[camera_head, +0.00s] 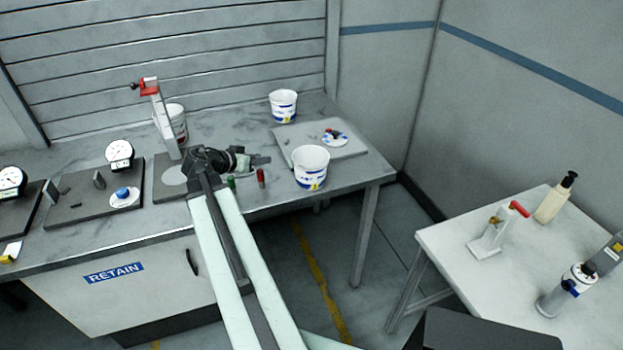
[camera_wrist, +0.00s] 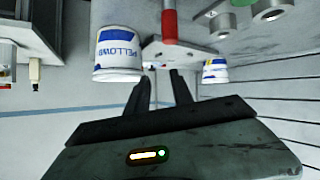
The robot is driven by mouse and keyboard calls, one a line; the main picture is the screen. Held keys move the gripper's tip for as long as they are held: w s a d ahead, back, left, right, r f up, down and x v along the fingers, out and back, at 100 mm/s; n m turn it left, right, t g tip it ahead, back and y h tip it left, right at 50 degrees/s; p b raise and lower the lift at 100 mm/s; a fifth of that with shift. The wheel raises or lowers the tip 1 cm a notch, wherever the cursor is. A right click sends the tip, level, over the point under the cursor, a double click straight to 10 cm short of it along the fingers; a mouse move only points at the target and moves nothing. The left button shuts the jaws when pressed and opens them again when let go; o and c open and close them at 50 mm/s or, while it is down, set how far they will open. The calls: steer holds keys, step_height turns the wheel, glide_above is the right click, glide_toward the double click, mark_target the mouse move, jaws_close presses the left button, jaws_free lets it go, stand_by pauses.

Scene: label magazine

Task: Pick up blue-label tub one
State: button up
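Two white tubs with blue labels stand upright on the workbench (camera_head: 225,120). The nearer tub (camera_head: 310,168) is by the front right edge; the other tub (camera_head: 283,105) is at the back. Nothing shows which is number one. My gripper (camera_head: 262,160) is just left of the nearer tub, apart from it, its fingers pointing right. In the wrist view, which looks upside down, the fingers (camera_wrist: 158,85) are spread with nothing between them. The nearer tub (camera_wrist: 118,52) is large on the left, and the farther tub (camera_wrist: 215,71) is small on the right.
A red-handled press (camera_head: 157,112) partly hides another white tub (camera_head: 178,122). A grey plate (camera_head: 345,148) lies between and right of the blue-label tubs. Small green and red cylinders (camera_head: 261,177) stand near my gripper. Dial gauges (camera_head: 120,153) are left. A side table (camera_head: 470,265) is right.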

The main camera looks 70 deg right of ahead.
steer(key=shift+m+g+h, duration=0.5)
steer(key=shift+m+g, duration=0.1)
steer(key=shift+m, duration=0.3)
steer(key=s+d+b, duration=0.1)
steer(key=s+d, duration=0.1)
steer(key=d, duration=0.1)
steer(key=s+d+f+b, duration=0.1)
steer(key=s+d, duration=0.2)
steer(key=d, duration=0.1)
steer(key=s+d+f+b, duration=0.1)
steer(key=s+d, duration=0.1)
steer(key=d, duration=0.1)
steer(key=shift+s+d+b, duration=0.25)
steer(key=shift+s+b, duration=0.1)
steer(key=shift+r, duration=0.15)
jaws_close()
steer(key=shift+a, duration=0.1)
